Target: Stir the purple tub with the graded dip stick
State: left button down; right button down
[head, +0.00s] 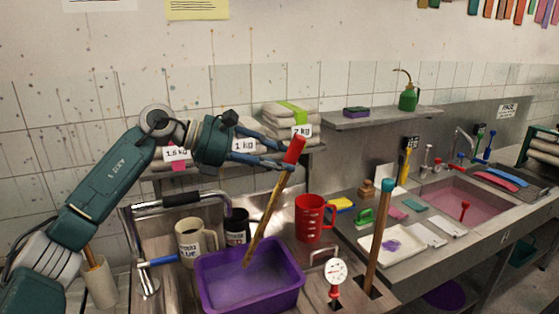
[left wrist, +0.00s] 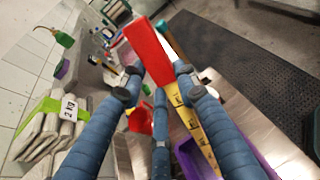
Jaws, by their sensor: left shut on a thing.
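The graded dip stick (head: 266,213) has a red handle and a yellow-brown shaft; its scale marks show in the left wrist view (left wrist: 193,122). My left gripper (head: 284,160) is shut on it near the red handle and holds it tilted, handle up and to the right. The purple tub (head: 252,304) sits in the left sink area below, with purple liquid inside. The stick's lower end overlaps the tub's interior; whether it touches the liquid I cannot tell. Part of the tub shows in the left wrist view (left wrist: 187,158). My right gripper is not in view.
A pale mug (head: 190,243) and a dark mug (head: 236,226) stand behind the tub. A red jug (head: 312,222) is behind right. A blue-topped stick (head: 381,225) stands upright to the right, near a dial gauge (head: 336,273). Weighted bundles (head: 290,115) lie on the shelf.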

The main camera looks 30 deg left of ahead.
pick_arm(q)
notch_tip(320, 180, up, 11)
jog(key=p, duration=0.8)
jog(key=shift+f, duration=0.1)
